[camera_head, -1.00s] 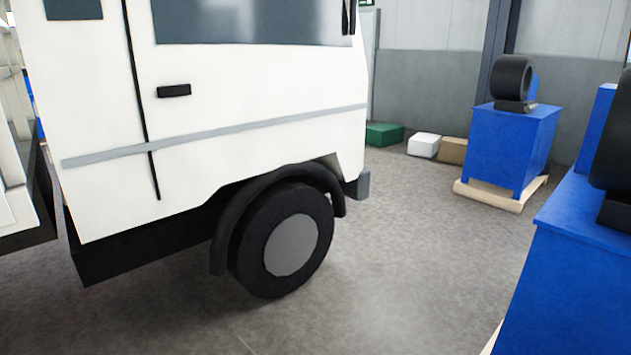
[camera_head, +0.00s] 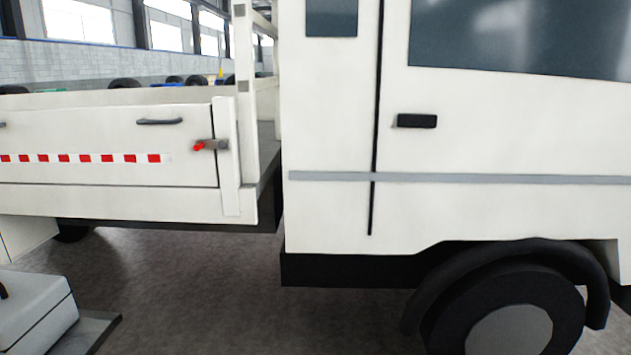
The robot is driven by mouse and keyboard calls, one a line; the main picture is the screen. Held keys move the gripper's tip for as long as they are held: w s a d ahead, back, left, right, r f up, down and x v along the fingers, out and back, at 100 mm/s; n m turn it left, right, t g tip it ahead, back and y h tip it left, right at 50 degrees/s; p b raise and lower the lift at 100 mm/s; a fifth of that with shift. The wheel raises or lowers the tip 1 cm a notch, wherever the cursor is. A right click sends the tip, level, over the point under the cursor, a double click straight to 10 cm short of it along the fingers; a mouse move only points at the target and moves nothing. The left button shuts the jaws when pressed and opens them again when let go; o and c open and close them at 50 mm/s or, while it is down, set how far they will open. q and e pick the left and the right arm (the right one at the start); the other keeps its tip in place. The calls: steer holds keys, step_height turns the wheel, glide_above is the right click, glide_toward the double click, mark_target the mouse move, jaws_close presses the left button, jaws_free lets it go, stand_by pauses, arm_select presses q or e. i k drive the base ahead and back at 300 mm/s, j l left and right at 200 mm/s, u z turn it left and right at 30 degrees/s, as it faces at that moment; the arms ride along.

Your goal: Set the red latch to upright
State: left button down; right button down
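The red latch (camera_head: 199,147) is small and sits at the right end of the truck's white side panel (camera_head: 80,130). It is joined to a grey-brown bracket (camera_head: 219,145) by the white corner post. The latch appears to lie sideways, with its red tip pointing left, not upright. Neither of my grippers shows in the head view.
The white truck cab (camera_head: 330,120) fills the right side, with its front wheel (camera_head: 510,310) at the lower right. A white case (camera_head: 35,310) rests on a grey surface (camera_head: 95,330) at the lower left. Grey floor (camera_head: 210,290) is open below the truck bed.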

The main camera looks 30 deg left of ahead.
mark_target(200, 145)
steer(key=i+j+u, duration=0.1)
steer(key=i+u, duration=0.3)
steer(key=i+l+u, duration=0.1)
steer(key=i+u, duration=0.25)
steer(key=i, duration=0.2)
steer(key=i+u, duration=0.1)
steer(key=i, duration=0.65)
steer(key=u, duration=2.45)
